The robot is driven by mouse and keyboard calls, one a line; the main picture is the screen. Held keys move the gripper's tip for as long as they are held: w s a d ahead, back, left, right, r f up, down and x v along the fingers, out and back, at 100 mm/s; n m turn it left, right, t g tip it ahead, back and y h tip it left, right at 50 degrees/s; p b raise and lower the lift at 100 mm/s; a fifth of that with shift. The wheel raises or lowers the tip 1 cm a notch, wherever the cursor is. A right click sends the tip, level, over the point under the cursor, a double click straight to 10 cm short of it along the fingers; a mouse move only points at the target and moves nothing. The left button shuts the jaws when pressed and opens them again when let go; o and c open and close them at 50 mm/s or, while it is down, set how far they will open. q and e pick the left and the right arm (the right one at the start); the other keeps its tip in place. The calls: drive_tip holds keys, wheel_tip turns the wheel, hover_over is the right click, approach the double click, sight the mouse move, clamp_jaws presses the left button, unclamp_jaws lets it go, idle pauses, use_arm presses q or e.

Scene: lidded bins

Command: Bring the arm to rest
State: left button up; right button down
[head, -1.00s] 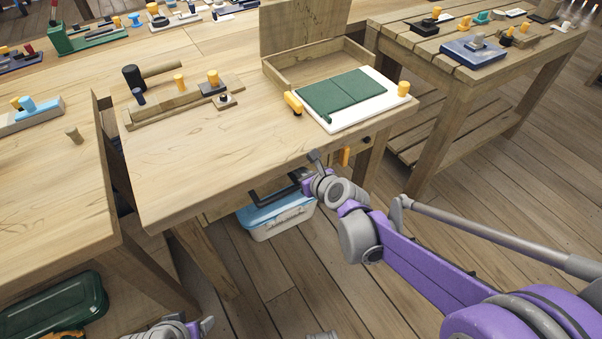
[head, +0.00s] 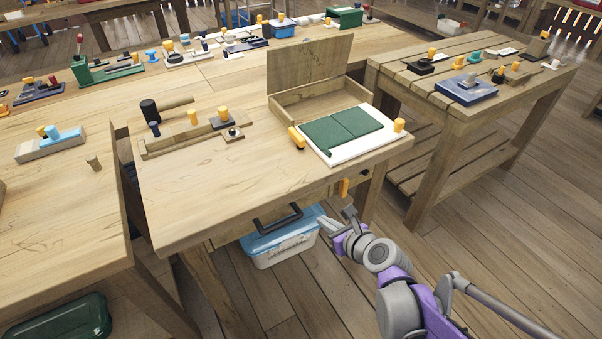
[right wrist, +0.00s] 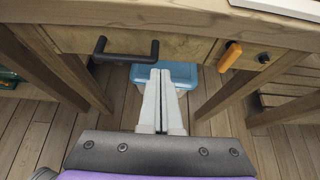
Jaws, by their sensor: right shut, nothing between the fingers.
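My right gripper (head: 335,219) is in front of the workbench, low by the drawer side and above the floor. In the right wrist view the right gripper (right wrist: 161,84) has its two pale fingers together, with nothing between them. Its fingertips overlap a blue-lidded bin (right wrist: 184,72) that lies beyond them. In the head view this blue-lidded bin (head: 281,240) stands on the floor under the bench, left of the gripper, with its lid on. My left gripper is not in the head view now.
The workbench (head: 220,190) carries an open wooden box (head: 313,75), a green mat (head: 341,128) on a white board and a hammer (head: 150,112). A black drawer handle (right wrist: 125,50) juts out near the right gripper. A green case (head: 60,322) lies lower left. Open floor is at the right.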

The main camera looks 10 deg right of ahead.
drive_tip(key=s+d+f+n+g+h, duration=0.1)
drive_tip(key=s+f+n+g+h, duration=0.15)
drive_tip(key=s+n, duration=1.1)
drive_tip(key=s+d+f+n+g+h, duration=0.1)
drive_tip(key=s+f+n+g, duration=0.25)
drive_tip(key=s+n, duration=1.05)
use_arm(q)
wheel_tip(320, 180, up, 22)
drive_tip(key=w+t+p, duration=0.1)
drive_tip(key=p, duration=1.7)
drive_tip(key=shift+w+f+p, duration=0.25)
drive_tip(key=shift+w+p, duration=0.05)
drive_tip(key=shift+p, duration=0.1)
use_arm(e)
drive_tip(key=w+r+n, duration=0.2)
drive_tip(key=w+r, duration=0.1)
drive_tip(key=r, duration=0.8)
drive_tip(key=w+r+n, duration=0.3)
drive_tip(key=r, duration=0.7)
drive_tip(key=shift+w+r, duration=0.25)
drive_tip(key=shift+r, duration=0.1)
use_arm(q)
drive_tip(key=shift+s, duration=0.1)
use_arm(e)
drive_tip(key=shift+s, duration=0.1)
